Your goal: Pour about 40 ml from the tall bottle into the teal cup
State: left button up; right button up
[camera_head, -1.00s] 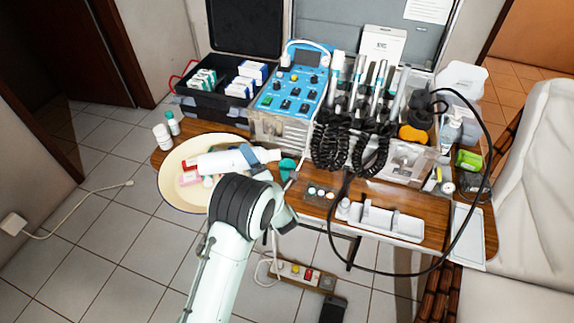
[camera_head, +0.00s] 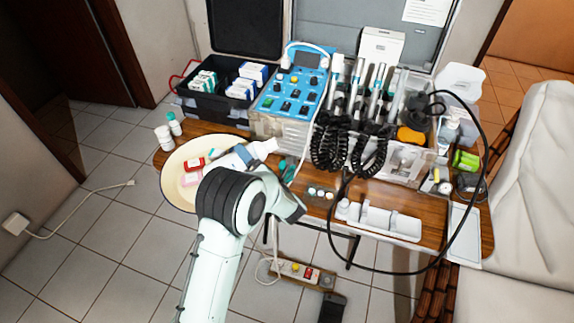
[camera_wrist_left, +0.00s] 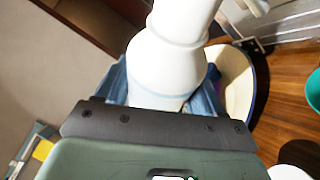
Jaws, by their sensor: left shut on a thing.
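The tall bottle (camera_head: 263,147) is white. In the head view it lies strongly tilted in my left gripper (camera_head: 243,156), one end sticking out to the right near the teal cup. In the left wrist view the bottle (camera_wrist_left: 165,65) stands between the blue fingers of my left gripper (camera_wrist_left: 160,97), which is shut on it. The teal cup (camera_head: 287,168) is on the wooden table just right of the gripper, partly hidden by my arm. It shows at the right edge of the wrist view (camera_wrist_left: 314,90). Liquid is not visible. My right gripper is out of view.
A cream basin (camera_head: 172,186) holds a red-labelled bottle (camera_head: 194,164) and other small items under the gripper. A blue control unit (camera_head: 292,95) stands behind the cup. A small tray with pots (camera_head: 320,193) and a looping black cable (camera_head: 334,232) are to the right.

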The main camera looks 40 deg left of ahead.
pick_arm(q)
jog(key=shift+w+d+r+n, duration=0.1)
jog(key=shift+r+n, duration=0.2)
jog(key=shift+r, duration=0.25)
dwell(1.2)
